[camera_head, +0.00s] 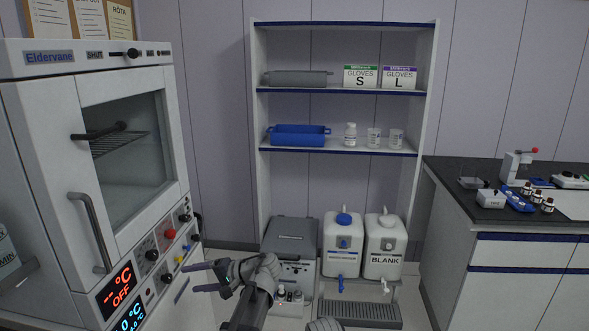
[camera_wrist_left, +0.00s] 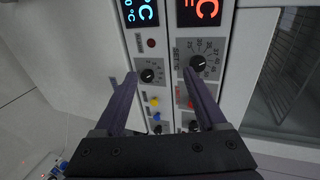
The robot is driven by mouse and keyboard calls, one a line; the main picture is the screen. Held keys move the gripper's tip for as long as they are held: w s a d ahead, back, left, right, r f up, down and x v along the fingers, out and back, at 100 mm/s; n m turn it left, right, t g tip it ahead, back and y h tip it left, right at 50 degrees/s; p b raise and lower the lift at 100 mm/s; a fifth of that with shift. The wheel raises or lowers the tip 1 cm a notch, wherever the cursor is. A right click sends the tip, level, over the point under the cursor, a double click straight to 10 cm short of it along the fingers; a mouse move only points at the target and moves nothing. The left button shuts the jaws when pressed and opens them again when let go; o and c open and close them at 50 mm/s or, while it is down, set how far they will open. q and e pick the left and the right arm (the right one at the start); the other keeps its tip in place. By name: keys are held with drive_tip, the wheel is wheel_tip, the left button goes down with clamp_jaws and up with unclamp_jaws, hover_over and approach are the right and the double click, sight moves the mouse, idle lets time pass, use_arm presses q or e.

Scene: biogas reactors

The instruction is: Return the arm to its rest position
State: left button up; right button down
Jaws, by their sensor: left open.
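My left gripper (camera_head: 188,278) is in front of the lower right part of the white cabinet's control panel (camera_head: 150,262). Its two dark fingers are spread apart and point left, with nothing between them. I cannot tell how near the fingertips are to the panel. My right gripper is not in view.
The cabinet (camera_head: 38,150) has a closed glass door and a display reading OFF. A shelf rack (camera_head: 256,180) holds boxes and bottles. Two white canisters (camera_head: 342,262) and a grey case (camera_head: 291,235) stand below. A dark-topped bench (camera_head: 450,175) is at right.

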use_arm(q)
drive_tip(key=s+d+m+g+h+p, duration=0.2)
drive_tip(key=s+d+h+p, duration=1)
drive_tip(key=s+d, duration=1)
drive_tip(key=shift+d+r+h+p, duration=0.4)
drive_tip(key=shift+d+r+p, duration=0.1)
drive_tip(key=shift+d, duration=0.5)
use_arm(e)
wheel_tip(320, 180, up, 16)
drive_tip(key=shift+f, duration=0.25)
